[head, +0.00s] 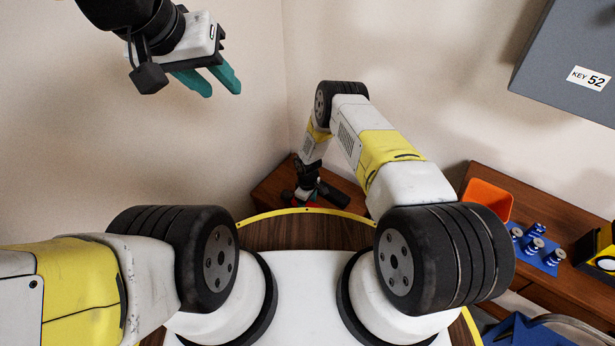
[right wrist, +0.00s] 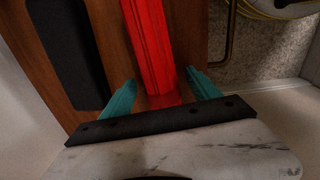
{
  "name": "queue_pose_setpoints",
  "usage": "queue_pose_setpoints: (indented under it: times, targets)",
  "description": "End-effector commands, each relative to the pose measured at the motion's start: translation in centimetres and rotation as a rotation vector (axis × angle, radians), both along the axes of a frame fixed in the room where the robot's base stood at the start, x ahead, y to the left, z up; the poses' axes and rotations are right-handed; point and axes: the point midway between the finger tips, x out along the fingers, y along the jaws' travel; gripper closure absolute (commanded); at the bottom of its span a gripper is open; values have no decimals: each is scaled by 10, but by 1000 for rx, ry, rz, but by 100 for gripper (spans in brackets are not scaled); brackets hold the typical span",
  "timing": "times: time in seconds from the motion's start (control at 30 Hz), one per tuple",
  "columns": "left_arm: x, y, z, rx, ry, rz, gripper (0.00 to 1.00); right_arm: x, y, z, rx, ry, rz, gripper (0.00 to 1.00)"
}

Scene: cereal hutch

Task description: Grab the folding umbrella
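A long red ribbed object, which looks like the folding umbrella (right wrist: 150,45), lies on a brown wooden surface in the right wrist view. My right gripper (right wrist: 164,92) is open, with one teal fingertip on each side of the red object and a visible gap to each. In the head view only a small red bit (head: 313,205) shows beneath the right gripper, whose fingers are hard to make out there. My left gripper (head: 222,90) is raised at the upper left, open and empty, far from the umbrella.
A dark rounded object (right wrist: 68,50) lies just left of the umbrella. A coiled yellow cable (right wrist: 270,8) shows at the upper right. In the head view, an orange bin (head: 487,198), a blue mat (head: 549,263) with several small cylinders, and a grey key box (head: 560,60) are at the right.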

Motion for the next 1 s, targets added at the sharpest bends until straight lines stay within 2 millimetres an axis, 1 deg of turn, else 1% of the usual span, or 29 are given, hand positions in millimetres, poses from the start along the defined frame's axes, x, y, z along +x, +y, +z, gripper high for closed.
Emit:
queue_pose_setpoints:
  times: [0.03,0.33,0.6,0.73,0.87,1.0]
  targets:
    - [0,0,0,0,0,0,64,0,0,0,0,0,0,40]
    - [0,0,0,0,0,0,64,0,0,0,0,0,0,99]
    - [0,0,0,0,0,0,64,0,0,1,-1,-1,0,100]
    - [0,0,0,0,0,0,64,1,0,5,0,-1,0,100]
    - [0,0,0,0,0,0,64,1,0,16,0,-2,0,100]
    - [0,0,0,0,0,0,64,1,0,38,-1,-1,1,100]
